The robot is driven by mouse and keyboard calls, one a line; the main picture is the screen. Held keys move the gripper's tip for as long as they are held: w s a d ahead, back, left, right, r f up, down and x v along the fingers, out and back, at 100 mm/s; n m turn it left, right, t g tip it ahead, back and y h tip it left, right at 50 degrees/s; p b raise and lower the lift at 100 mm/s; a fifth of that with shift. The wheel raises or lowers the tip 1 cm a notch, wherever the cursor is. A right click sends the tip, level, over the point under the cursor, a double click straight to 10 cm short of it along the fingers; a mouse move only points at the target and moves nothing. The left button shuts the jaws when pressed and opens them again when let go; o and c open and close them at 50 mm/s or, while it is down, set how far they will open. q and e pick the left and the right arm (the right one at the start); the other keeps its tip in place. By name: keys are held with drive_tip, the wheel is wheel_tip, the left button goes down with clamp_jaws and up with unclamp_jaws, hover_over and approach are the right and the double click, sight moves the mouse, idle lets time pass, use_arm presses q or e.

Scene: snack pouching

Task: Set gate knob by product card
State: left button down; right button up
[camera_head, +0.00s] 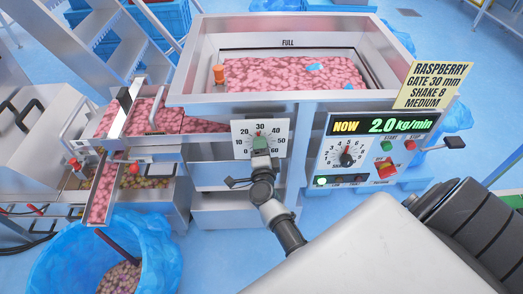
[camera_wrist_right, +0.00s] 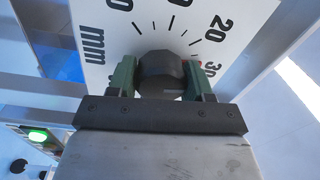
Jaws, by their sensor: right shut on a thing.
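The product card (camera_head: 432,86) is yellow and reads RASPBERRY, GATE 30 mm, SHAKE 8, MEDIUM. The gate dial plate (camera_head: 242,128) is white, marked 0 to 60, on the machine front; it also shows in the right wrist view (camera_wrist_right: 98,45). The dark faceted gate knob (camera_wrist_right: 162,73) sits at its centre. My right gripper (camera_head: 261,143) is at the dial, its green fingers on both sides of the knob in the right wrist view (camera_wrist_right: 162,80), shut on it. My left gripper is not in view.
A control panel (camera_head: 325,158) at right shows NOW 2.0 kg/min, with a shake dial (camera_head: 347,153) and a red switch (camera_head: 383,169). The steel hopper (camera_head: 190,98) holds pink product. A chute (camera_head: 101,200) leads to a blue-lined bin (camera_head: 55,262). My right arm fills the lower right.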

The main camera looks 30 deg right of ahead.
drive_tip(key=shift+m, duration=1)
drive_tip(key=o, duration=0.9)
drive_tip(key=shift+f, duration=0.1)
